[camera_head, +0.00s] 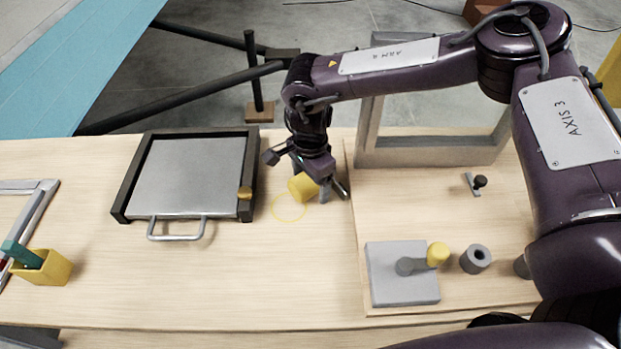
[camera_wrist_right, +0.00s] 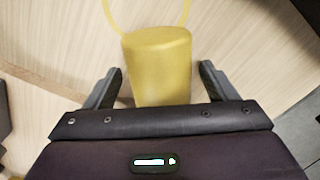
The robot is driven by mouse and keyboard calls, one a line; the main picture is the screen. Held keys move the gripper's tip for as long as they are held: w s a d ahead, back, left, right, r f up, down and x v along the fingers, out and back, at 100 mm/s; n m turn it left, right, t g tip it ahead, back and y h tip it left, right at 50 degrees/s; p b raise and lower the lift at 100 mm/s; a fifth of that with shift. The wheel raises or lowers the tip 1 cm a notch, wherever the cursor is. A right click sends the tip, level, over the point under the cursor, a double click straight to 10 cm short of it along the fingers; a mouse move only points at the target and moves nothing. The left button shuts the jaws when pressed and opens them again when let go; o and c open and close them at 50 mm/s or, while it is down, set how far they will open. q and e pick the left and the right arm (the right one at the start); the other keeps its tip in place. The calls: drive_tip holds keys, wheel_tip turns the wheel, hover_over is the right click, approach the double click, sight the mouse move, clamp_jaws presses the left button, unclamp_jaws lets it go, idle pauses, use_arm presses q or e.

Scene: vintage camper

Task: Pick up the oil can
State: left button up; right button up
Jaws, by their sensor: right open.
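The oil can shows as a yellow cylinder (camera_head: 302,187) on the wooden table, just right of the grey framed panel. It also shows in the right wrist view (camera_wrist_right: 160,60), between the two fingers. My right gripper (camera_head: 333,192) is lowered at the can from behind and is open. In the right wrist view its fingers (camera_wrist_right: 160,88) stand on either side of the can, with a gap visible on both sides. The lower part of the can is hidden by the gripper body in that view. My left gripper is not in view.
A black-framed grey panel with a handle (camera_head: 190,176) is at left. A grey block with a yellow knob (camera_head: 403,274) and a grey hollow cylinder (camera_head: 475,259) sit on the right board. The front middle table is clear.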

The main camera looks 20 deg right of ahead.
drive_tip(key=shift+f, duration=0.15)
drive_tip(key=c, duration=0.7)
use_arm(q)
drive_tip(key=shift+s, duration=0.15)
use_arm(e)
drive_tip(key=c, duration=0.5)
wheel_tip(320, 180, up, 19)
drive_tip(key=b, duration=0.1)
drive_tip(key=s+d+f+n, duration=0.4)
drive_tip(key=s+f+n, duration=0.4)
drive_tip(key=s+f, duration=0.15)
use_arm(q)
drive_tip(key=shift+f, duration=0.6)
use_arm(e)
drive_tip(key=w+a+r+m, duration=0.1)
drive_tip(key=w+r+m, duration=0.1)
drive_tip(key=w+r, duration=0.1)
drive_tip(key=w+a+r+m, duration=0.1)
drive_tip(key=w+r+m, duration=0.2)
drive_tip(key=r, duration=0.1)
drive_tip(key=w+a+r+m, duration=0.2)
drive_tip(key=w+r+m, duration=0.1)
drive_tip(key=shift+w+r, duration=0.3)
